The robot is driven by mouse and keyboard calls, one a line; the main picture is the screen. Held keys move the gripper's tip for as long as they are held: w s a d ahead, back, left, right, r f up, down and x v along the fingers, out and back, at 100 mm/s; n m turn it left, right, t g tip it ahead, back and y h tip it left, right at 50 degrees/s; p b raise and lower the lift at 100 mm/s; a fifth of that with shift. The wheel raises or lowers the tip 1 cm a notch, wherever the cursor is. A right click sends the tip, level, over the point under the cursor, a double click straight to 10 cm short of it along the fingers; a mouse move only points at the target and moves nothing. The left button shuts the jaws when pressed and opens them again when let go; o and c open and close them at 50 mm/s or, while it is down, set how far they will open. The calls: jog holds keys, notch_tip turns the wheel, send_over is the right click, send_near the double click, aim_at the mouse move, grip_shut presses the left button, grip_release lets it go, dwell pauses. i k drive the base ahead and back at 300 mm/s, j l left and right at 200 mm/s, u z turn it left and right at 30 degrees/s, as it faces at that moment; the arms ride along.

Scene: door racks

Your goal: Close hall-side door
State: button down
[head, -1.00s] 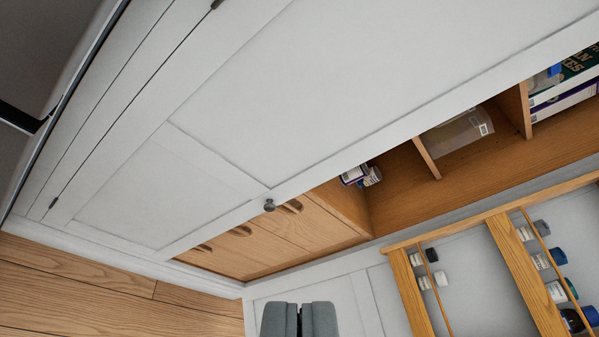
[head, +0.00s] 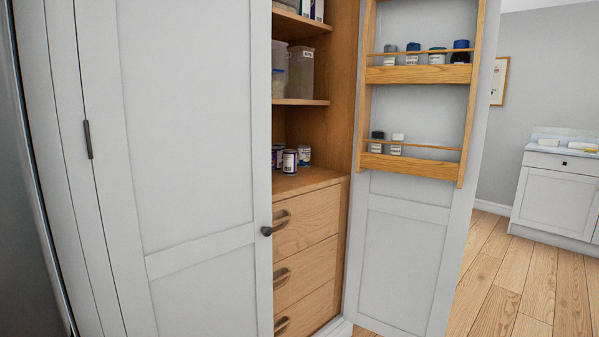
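A tall white cupboard has two panelled doors. The right door (head: 405,255) stands open, swung out to the right, with its inner face showing. It carries two wooden racks, an upper rack (head: 418,74) and a lower rack (head: 410,165), both holding small jars. The left door (head: 190,130) covers the left part of the cupboard and looks shut or nearly so. Its dark round knob (head: 266,231) is on its right edge. No label shows which door is the hall-side one. My gripper is not in view now.
Inside are shelves with cans (head: 290,161), a clear container (head: 300,72) and wooden drawers (head: 305,222). A white cabinet (head: 557,193) stands at the far right. Wooden floor (head: 510,275) is clear between it and the open door. A dark surface (head: 25,200) borders the left.

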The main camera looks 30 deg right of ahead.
aim_at(412, 211)
jog(key=i+l, duration=0.1)
jog(key=l, duration=0.65)
jog(key=i+l+u, duration=0.1)
jog(key=l, duration=0.3)
jog(key=i+l+u, duration=0.15)
jog(key=l, duration=0.45)
jog(key=l+u, duration=0.2)
jog(key=l, duration=0.45)
jog(key=l+u, duration=0.15)
jog(key=l, duration=0.45)
jog(key=l+u, duration=0.15)
jog(key=l, duration=0.5)
jog(key=l+u, duration=0.2)
jog(key=l, duration=0.45)
jog(key=k+l+u, duration=0.15)
jog(key=l, duration=0.45)
jog(key=l+u, duration=0.15)
jog(key=l, duration=0.5)
jog(key=k+l+u, duration=0.2)
jog(key=l, duration=0.4)
jog(key=l+u, duration=0.15)
jog(key=l, duration=1)
jog(key=k+l+u, duration=0.2)
jog(key=k, duration=0.5)
jog(key=j, duration=0.1)
